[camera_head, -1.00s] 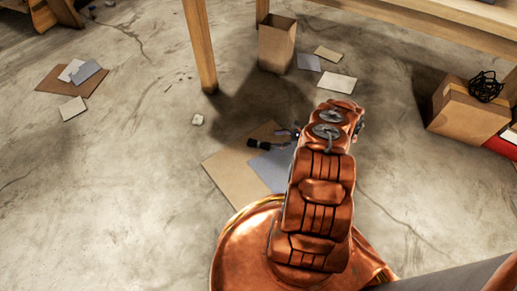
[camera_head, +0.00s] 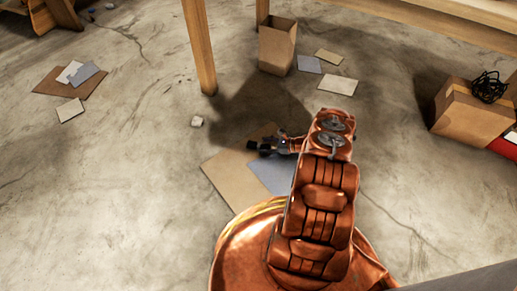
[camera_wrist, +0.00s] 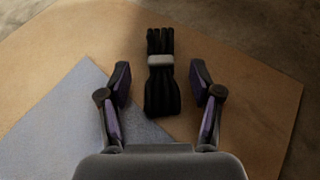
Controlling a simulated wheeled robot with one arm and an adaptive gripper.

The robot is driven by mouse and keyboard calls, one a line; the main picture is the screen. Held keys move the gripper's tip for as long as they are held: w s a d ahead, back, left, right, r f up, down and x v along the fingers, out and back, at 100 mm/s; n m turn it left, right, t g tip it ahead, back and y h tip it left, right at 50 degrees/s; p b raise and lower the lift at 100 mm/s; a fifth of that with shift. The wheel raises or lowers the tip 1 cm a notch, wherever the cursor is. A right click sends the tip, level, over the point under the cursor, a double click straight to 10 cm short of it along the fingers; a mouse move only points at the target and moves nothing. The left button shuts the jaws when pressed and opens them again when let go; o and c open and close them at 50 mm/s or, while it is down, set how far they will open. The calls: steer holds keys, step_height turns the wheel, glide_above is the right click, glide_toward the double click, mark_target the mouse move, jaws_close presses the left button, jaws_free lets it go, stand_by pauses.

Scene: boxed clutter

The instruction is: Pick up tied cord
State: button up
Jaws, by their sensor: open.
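The tied cord (camera_wrist: 161,92) is a black bundle with a pale band around its middle. In the wrist view it lies over the tan cardboard sheet (camera_wrist: 250,112), running lengthwise between and beyond my fingers. My gripper (camera_wrist: 161,78) is open, with one finger on each side of the bundle and a gap on both sides. The fingers do not appear to touch it. In the head view my gripper (camera_head: 268,147) is a small dark shape above the cardboard (camera_head: 227,182), left of my arm. The cord cannot be told apart from it there.
A blue-grey sheet (camera_head: 272,174) lies on the cardboard. An open cardboard box (camera_head: 277,48) stands by a wooden table leg (camera_head: 199,45). A closed box (camera_head: 465,112) at right carries a loose black cable tangle (camera_head: 488,87). The floor at left is mostly clear.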

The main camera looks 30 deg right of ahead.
jaws_close()
stand_by(0.6)
steer(key=shift+r, duration=0.1)
